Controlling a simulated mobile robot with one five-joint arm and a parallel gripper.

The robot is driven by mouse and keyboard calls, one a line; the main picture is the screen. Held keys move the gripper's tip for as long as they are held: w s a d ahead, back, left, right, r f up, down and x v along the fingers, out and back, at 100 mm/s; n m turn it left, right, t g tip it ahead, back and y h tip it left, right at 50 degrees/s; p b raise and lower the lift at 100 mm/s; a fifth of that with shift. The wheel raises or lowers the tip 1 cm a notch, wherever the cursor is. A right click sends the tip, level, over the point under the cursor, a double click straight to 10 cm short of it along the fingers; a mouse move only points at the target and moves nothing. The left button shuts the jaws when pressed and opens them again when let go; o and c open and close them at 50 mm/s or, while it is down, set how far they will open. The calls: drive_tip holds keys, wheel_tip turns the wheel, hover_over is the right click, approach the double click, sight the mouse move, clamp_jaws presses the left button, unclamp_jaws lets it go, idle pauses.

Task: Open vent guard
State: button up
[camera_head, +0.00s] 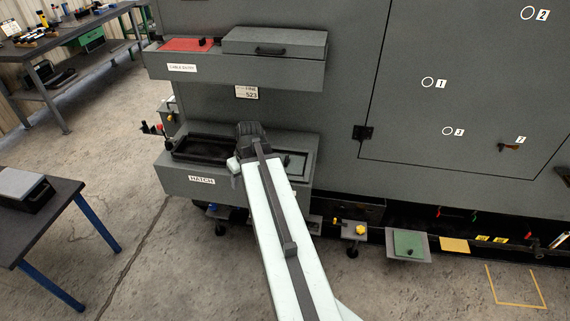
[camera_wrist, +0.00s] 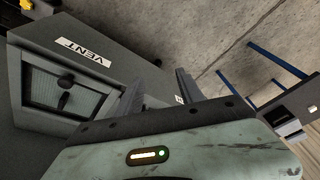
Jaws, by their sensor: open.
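In the wrist view, a grey housing (camera_wrist: 110,42) carries a white label (camera_wrist: 82,52) reading VENT. The vent guard (camera_wrist: 44,92) is a pale, finely textured panel in a grey frame on that housing, at the left. It appears to lie flat in its frame. A dark knob (camera_wrist: 64,101) stands out from it. My gripper (camera_wrist: 158,88) is open, to the right of the guard and apart from it. In the head view my gripper (camera_head: 250,132) is over the unit marked HATCH. I cannot make out the VENT label or the guard there.
The HATCH unit (camera_head: 228,187) and a shelf (camera_head: 235,72) above it jut from a large grey cabinet (camera_head: 340,60). A small table (camera_head: 60,205) stands at left, a workbench (camera_head: 85,28) behind it. Low fittings, including a green panel (camera_head: 408,243), line the cabinet's foot. Open floor lies between.

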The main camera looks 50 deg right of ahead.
drive_tip(key=s+d+r, duration=0.1)
drive_tip(key=s+d, duration=0.1)
drive_tip(key=d, duration=0.3)
drive_tip(key=s+d+r+m+t+h+p, duration=0.1)
drive_tip(key=s+d, duration=0.2)
drive_tip(key=d, duration=0.3)
drive_tip(key=s+d+r, duration=0.1)
drive_tip(key=s+d, duration=0.1)
drive_tip(key=d, duration=0.3)
drive_tip(key=b+x, duration=0.3)
drive_tip(key=x, duration=0.1)
drive_tip(key=b+x, duration=0.4)
drive_tip(key=shift+w+d, duration=0.25)
drive_tip(key=shift+r, duration=0.1)
clamp_jaws()
drive_tip(key=shift+a, duration=0.1)
drive_tip(key=shift+r, duration=0.1)
